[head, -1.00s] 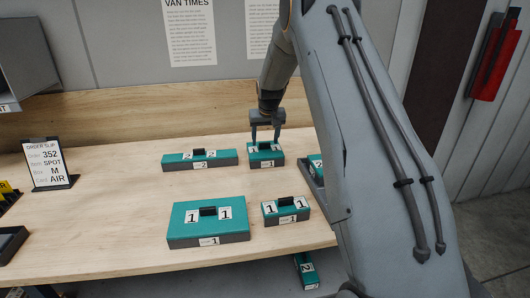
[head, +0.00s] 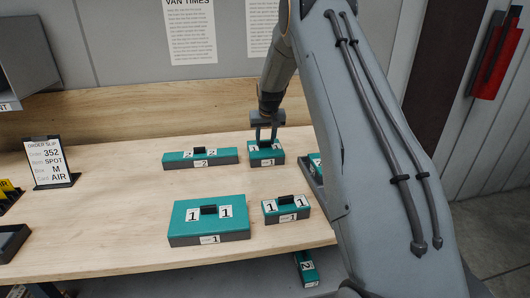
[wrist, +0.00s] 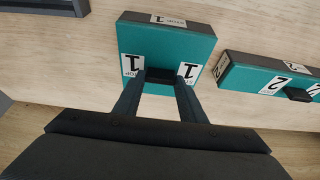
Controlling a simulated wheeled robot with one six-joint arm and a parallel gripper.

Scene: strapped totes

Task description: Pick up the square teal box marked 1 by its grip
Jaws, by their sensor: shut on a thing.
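The square teal box marked 1 (head: 267,158) stands at the back of the table, right of the long box marked 2. It has a dark base, a dark grip on top and white labels with 1. My gripper (head: 265,136) is above it with its fingers down at the grip. In the wrist view the fingers of my gripper (wrist: 160,88) are shut on the dark grip (wrist: 160,75) of the teal box (wrist: 165,45). The box appears to rest on the table; the fingers partly hide its labels.
A long teal box marked 2 (head: 200,159) lies just left. A large teal box marked 1 (head: 208,219) and a smaller one (head: 286,209) stand nearer the front. An order slip stand (head: 49,162) is at left. Another teal box (head: 306,269) lies below the table. The table's left middle is clear.

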